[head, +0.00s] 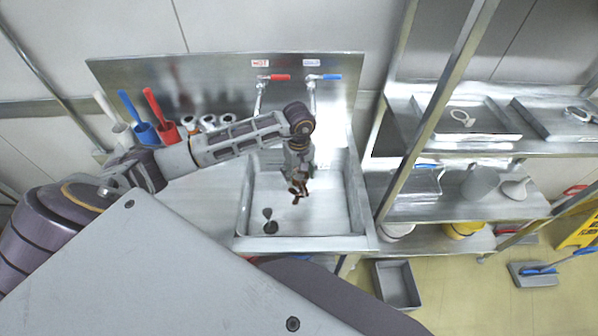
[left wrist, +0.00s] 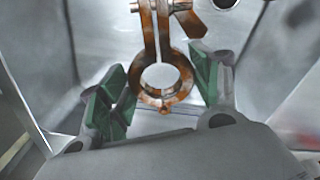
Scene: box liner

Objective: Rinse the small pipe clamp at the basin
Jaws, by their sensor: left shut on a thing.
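The small pipe clamp (left wrist: 163,75) is a rust-brown ring with two straight tabs and a wing-shaped screw. My left gripper (left wrist: 158,95) has its green pads on either side of the ring and is shut on it. In the head view the left gripper (head: 298,178) points down inside the metal basin (head: 330,215), with the clamp (head: 299,190) small and dark at its tip. The hot tap (head: 272,77) has a red lever, and the cold tap (head: 322,77) a blue one. My arm crosses in front of the lower taps. My right gripper is out of view.
A dark drain piece (head: 270,226) lies in the basin's front left. Red (head: 168,132) and blue (head: 146,132) holders with brushes stand left of the basin. A metal shelf rack (head: 420,140) on the right carries trays and vessels. A grey bin (head: 397,285) is on the floor.

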